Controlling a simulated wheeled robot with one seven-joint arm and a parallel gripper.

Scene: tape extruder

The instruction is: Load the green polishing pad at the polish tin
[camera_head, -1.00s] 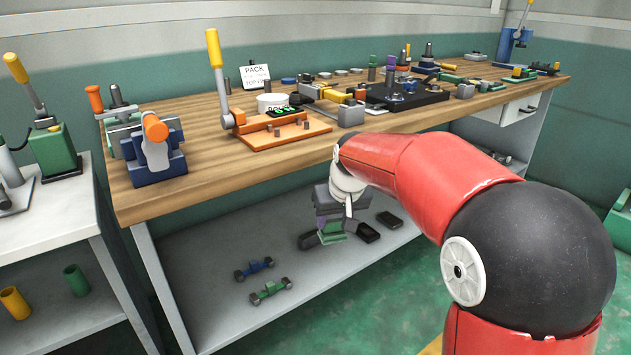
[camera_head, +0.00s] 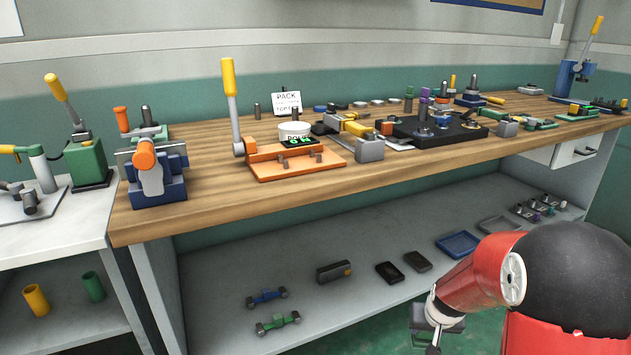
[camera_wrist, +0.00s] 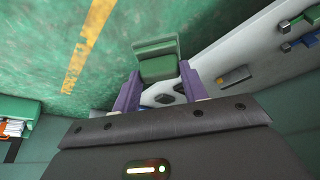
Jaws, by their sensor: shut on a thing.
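My gripper (camera_wrist: 158,72) shows in the wrist view with its two purple fingers closed on the sides of a green block, the green polishing pad (camera_wrist: 156,50). It holds the pad over the green floor, in front of the lower shelf. In the head view my gripper (camera_head: 432,335) is low at the bottom edge, partly cut off, and the pad cannot be made out there. The white polish tin (camera_head: 294,128) stands upright on the wooden bench, behind the orange lever fixture (camera_head: 275,170) and well above my gripper.
The wooden bench (camera_head: 215,205) is crowded with fixtures, including a black plate (camera_head: 440,131) and a grey block (camera_head: 370,149). The lower shelf (camera_head: 215,275) holds a dark box (camera_head: 333,271), small black trays, a blue tray (camera_head: 458,244) and blue and green parts. Open floor lies in front.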

